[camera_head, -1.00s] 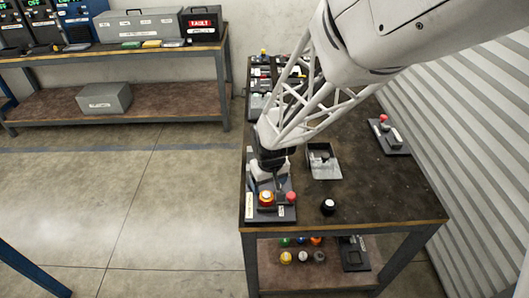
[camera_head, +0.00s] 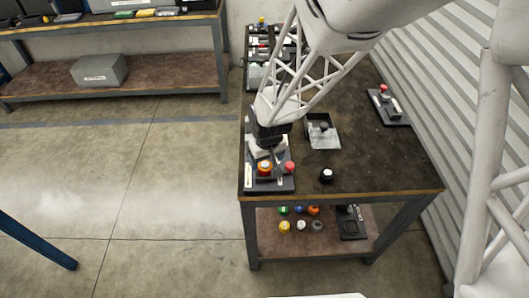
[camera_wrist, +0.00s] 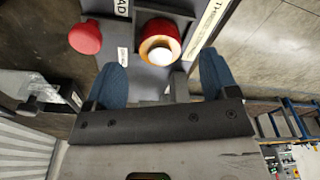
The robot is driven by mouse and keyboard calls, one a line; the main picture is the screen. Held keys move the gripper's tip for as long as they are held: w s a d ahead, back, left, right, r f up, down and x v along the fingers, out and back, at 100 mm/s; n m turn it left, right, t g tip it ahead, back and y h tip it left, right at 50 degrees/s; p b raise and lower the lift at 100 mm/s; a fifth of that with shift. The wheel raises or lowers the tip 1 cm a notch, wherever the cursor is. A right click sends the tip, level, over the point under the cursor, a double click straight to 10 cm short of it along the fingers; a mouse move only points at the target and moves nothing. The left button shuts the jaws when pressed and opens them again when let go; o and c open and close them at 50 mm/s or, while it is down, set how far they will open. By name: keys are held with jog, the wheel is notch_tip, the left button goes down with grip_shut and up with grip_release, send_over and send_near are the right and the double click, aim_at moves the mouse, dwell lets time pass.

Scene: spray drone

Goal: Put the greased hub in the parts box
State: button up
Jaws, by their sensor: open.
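A round orange-red part with a pale centre (camera_head: 264,168) sits on a dark labelled panel (camera_head: 284,184) at the table's front left corner. In the wrist view this part (camera_wrist: 160,42) lies ahead of and between my open blue fingertips, apart from both. No label on it reads as "greased hub", so I cannot confirm that it is the hub. My gripper (camera_head: 268,152) is just behind it in the head view and also shows in the wrist view (camera_wrist: 162,80). A grey open box (camera_head: 325,142), possibly the parts box, stands on the table to the right of my gripper.
A red knob (camera_head: 290,167) is close to the right of the orange-red part. A black knob with a white top (camera_head: 326,176) stands on the table's front. Another panel (camera_head: 389,108) is at the back right. Several coloured knobs sit on the lower shelf (camera_head: 270,243).

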aim_at(265, 165)
jog(key=shift+w+a+f, duration=0.1)
jog(key=shift+w+f, duration=0.05)
jog(key=shift+f, duration=0.8)
jog(key=shift+w+f, duration=0.15)
jog(key=shift+f, duration=0.75)
jog(key=c, duration=1.1)
jog(key=shift+c, duration=0.2)
jog(key=shift+r, duration=0.15)
jog(key=shift+r, duration=0.75)
notch_tip(265, 165, up, 2)
jog(key=shift+r, duration=0.1)
jog(key=s+d, duration=0.2)
jog(key=s, duration=0.5)
jog(key=s+d+r, duration=0.1)
jog(key=s+d, duration=0.1)
jog(key=s, duration=0.6)
jog(key=shift+s+d, duration=0.2)
jog(key=shift+d, duration=0.1)
